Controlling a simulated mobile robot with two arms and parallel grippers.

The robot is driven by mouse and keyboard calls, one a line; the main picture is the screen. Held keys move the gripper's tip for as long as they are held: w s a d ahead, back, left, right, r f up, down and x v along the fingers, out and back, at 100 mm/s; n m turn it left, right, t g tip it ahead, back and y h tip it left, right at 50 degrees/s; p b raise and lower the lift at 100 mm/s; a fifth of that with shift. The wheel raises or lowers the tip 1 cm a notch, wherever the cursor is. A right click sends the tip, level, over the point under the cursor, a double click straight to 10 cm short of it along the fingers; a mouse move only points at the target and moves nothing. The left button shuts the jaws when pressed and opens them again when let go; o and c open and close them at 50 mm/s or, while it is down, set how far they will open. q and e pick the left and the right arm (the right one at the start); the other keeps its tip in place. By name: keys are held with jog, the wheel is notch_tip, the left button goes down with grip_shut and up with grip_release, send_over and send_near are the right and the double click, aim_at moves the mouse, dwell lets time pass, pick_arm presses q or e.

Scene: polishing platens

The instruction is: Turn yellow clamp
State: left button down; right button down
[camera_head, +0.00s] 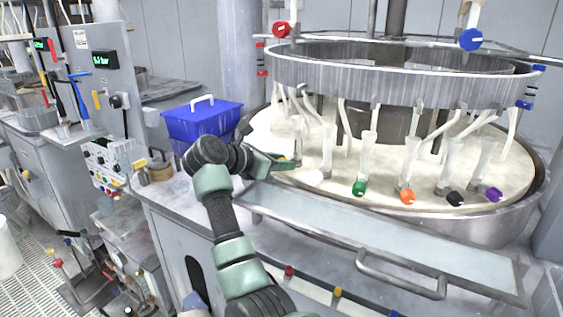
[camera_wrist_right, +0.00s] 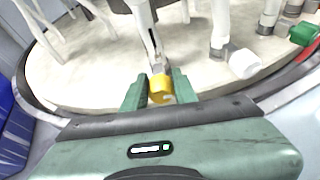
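The yellow clamp (camera_wrist_right: 160,88) is a small knob at the lower end of a white upright post, seen in the right wrist view. My right gripper (camera_wrist_right: 159,90) has one green finger on each side of it, with little or no gap, and looks shut on it. In the head view, my right gripper (camera_head: 291,163) reaches in at the left edge of the round platen (camera_head: 310,187). There the clamp is mostly hidden by the fingers. My left gripper is not in view.
White (camera_wrist_right: 243,64), green (camera_head: 359,188), orange (camera_head: 407,197), black (camera_head: 455,198) and purple (camera_head: 494,194) clamps sit along the platen's front. A metal ring (camera_head: 400,84) with hanging white tubes is above. A blue box (camera_head: 203,122) stands left of the platen.

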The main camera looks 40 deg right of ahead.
jog(key=shift+w+n+g, duration=0.1)
jog(key=shift+n+g, duration=0.6)
jog(key=shift+n, duration=0.3)
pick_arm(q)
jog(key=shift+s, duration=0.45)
pick_arm(e)
jog(key=c, duration=1.1)
grip_release()
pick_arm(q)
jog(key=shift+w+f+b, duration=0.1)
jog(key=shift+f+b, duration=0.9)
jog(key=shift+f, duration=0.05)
pick_arm(e)
jog(key=shift+v, duration=4)
